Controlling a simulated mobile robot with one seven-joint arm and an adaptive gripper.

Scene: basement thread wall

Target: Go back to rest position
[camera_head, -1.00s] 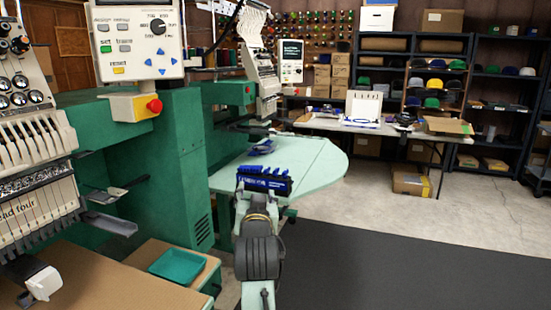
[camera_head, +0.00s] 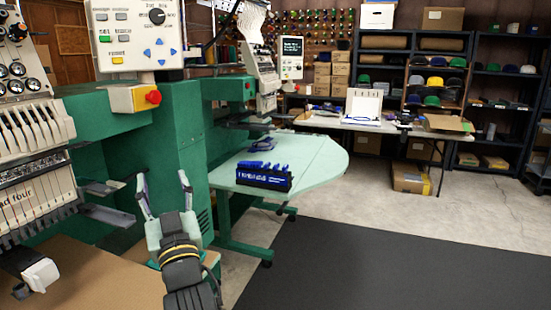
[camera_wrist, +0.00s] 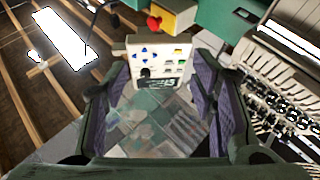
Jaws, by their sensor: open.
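My gripper (camera_head: 164,197) is open and empty in the head view, raised with its two fingers pointing up in front of the green embroidery machine (camera_head: 178,150). In the wrist view my gripper (camera_wrist: 155,100) shows its two purple-padded fingers spread wide, with nothing between them. Through the gap I see the machine's control panel (camera_wrist: 158,62). No object of the task other than my arm is named.
A dark rack with blue items (camera_head: 265,177) sits on the pale green table (camera_head: 315,155), right of my gripper. A red button (camera_head: 153,97) sticks out on the machine. A grey mat (camera_head: 380,265) and open floor lie to the right.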

